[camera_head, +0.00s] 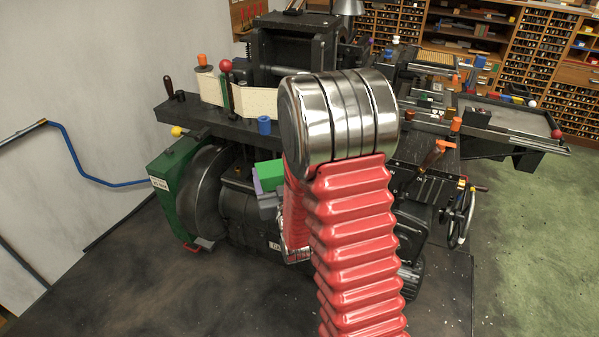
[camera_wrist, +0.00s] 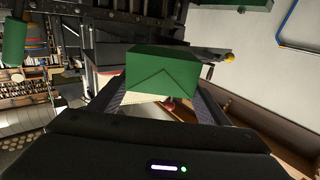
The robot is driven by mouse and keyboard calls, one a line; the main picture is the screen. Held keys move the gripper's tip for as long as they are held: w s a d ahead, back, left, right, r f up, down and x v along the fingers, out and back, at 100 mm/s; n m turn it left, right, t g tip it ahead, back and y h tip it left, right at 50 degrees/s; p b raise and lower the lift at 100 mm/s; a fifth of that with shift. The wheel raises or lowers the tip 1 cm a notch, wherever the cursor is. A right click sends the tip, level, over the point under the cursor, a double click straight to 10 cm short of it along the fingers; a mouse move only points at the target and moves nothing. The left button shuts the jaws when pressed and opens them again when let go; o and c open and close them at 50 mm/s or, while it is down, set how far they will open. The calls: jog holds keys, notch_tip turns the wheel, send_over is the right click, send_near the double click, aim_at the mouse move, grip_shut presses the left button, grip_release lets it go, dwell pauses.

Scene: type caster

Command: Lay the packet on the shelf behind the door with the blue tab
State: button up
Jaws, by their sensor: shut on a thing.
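The packet (camera_head: 269,175) is a small green block, partly hidden behind my red arm in the head view. In the wrist view the packet (camera_wrist: 163,70) fills the space between the two fingers, with V-shaped fold lines on its near face. My gripper (camera_wrist: 163,92) is shut on it. In the head view my gripper (camera_head: 266,190) shows only in part beside the arm, in front of the dark machine. I cannot make out a door with a blue tab or its shelf in either view.
The black casting machine (camera_head: 245,205), with a green guard (camera_head: 172,190), stands close behind my arm. A blue knob (camera_head: 264,125) sits on its front bar. Wooden drawer cabinets (camera_head: 545,45) line the back right. Green floor (camera_head: 545,230) is clear at right; a pale wall (camera_head: 80,80) stands at left.

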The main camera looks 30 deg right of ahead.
jog(key=w+a+n+y, duration=0.2)
jog(key=a+y, duration=0.2)
jog(key=a, duration=1)
jog(key=shift+a+r+n+t, duration=0.3)
jog(key=shift+n+t, duration=0.1)
